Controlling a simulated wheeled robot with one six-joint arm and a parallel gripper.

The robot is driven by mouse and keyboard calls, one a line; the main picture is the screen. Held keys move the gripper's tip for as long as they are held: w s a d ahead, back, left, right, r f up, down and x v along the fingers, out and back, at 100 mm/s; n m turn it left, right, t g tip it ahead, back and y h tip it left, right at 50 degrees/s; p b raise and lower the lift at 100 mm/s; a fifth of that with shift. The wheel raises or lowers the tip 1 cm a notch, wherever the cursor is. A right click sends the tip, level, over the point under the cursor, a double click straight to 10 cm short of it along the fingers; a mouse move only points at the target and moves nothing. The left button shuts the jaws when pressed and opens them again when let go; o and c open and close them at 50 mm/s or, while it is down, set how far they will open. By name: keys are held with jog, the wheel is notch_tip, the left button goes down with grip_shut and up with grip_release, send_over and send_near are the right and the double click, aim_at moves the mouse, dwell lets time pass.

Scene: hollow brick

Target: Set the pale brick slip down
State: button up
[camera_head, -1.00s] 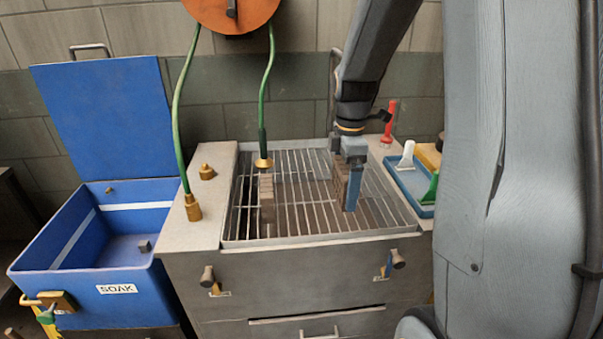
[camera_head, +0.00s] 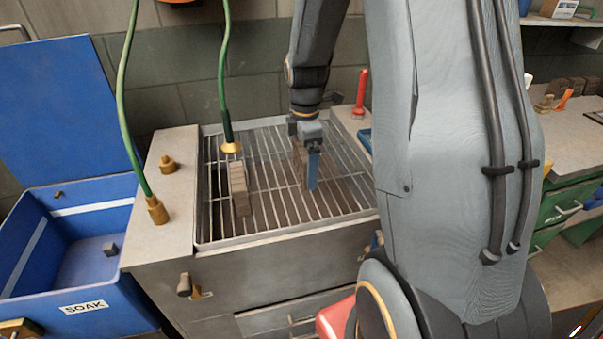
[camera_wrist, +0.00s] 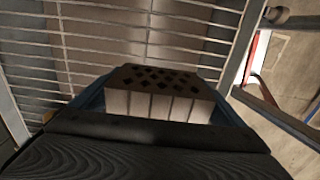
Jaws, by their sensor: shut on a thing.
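My gripper (camera_head: 314,171) points down over the right half of the wire rack (camera_head: 262,236) on the grey bench. It is shut on the pale brick slip (camera_head: 299,163), which stands upright between the blue fingers. In the wrist view the slip (camera_wrist: 160,105) shows a brown top with several dark holes and a pale, grooved side. The fingers hide part of it. I cannot tell whether its lower edge touches the rack bars.
A blue SOAK tub (camera_head: 85,285) with its lid raised stands at the left. Green hoses hang near the rack's left side. A red-handled tool (camera_head: 360,95) stands behind the rack at right. Bare rack bars lie between the two brick pieces.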

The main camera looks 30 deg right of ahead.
jog(key=shift+f+p, duration=0.45)
jog(key=shift+f, duration=2.05)
jog(key=o, duration=0.9)
jog(key=shift+f, duration=0.15)
